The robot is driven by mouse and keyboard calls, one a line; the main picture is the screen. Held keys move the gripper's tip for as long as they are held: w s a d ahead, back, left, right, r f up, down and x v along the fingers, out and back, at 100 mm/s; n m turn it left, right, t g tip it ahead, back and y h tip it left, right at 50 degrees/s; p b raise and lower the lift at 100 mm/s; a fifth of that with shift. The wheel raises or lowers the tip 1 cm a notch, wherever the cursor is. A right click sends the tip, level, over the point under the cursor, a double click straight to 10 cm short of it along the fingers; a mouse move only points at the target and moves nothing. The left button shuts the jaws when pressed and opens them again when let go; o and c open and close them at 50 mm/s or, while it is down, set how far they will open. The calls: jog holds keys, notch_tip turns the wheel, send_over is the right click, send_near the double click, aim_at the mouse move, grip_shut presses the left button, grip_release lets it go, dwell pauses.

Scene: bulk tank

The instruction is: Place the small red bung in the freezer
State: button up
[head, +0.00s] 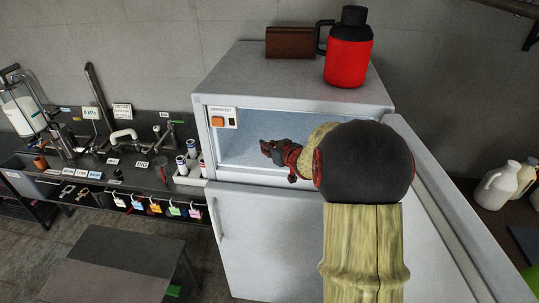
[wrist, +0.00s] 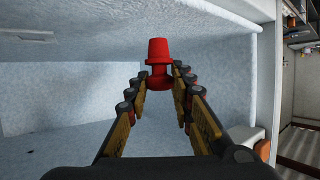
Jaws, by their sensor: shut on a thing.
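My gripper (head: 283,156) reaches into the open upper compartment of the white freezer (head: 250,145). In the wrist view my gripper (wrist: 161,88) is shut on the small red bung (wrist: 158,62), which sticks out beyond the fingertips. The bung is in front of the frosted back wall of the freezer compartment (wrist: 85,75). In the head view the bung is hard to tell from the red and dark gripper parts. I cannot tell how high it is above the compartment floor.
A red jug (head: 348,62) and a brown box (head: 289,43) stand on top of the freezer. The open door (head: 440,190) is on the right, close to my arm. A dark counter (head: 100,150) with bottles and tools is on the left. The compartment interior looks empty.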

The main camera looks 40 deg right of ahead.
jog(key=shift+w+d+f, duration=0.15)
jog(key=shift+w+f, duration=0.15)
jog(key=shift+f, duration=0.15)
jog(key=shift+w+d+f+b, duration=0.15)
jog(key=shift+f+b, duration=0.15)
jog(key=shift+f, duration=1.3)
jog(key=shift+f, duration=0.15)
jog(key=o, duration=0.9)
